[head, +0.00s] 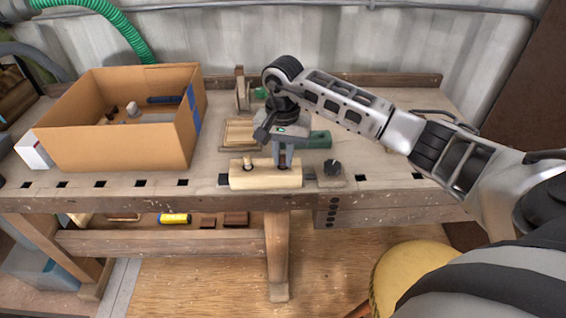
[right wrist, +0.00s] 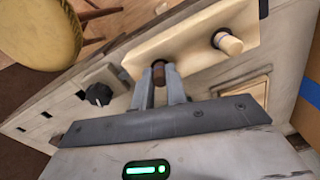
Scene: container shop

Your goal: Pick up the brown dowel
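The brown dowel (right wrist: 158,72) stands in a hole of a pale wooden block (head: 262,178) on the workbench. In the head view the dowel (head: 282,161) shows as a thin dark strip between my right gripper's fingers. My right gripper (head: 282,157) reaches down over the right end of the block. In the right wrist view its two fingers (right wrist: 160,82) lie on either side of the brown dowel, very close to it. Whether they touch it is unclear. A pale dowel (right wrist: 228,42) stands at the block's other end. My left gripper is not in view.
A cardboard box (head: 115,150) with several items stands on the left of the workbench (head: 210,183). A black knob on a small plate (head: 332,170) is right of the block. A wooden tray (head: 240,133) and a green object (head: 318,139) lie behind. A yellow stool (head: 410,270) stands in front.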

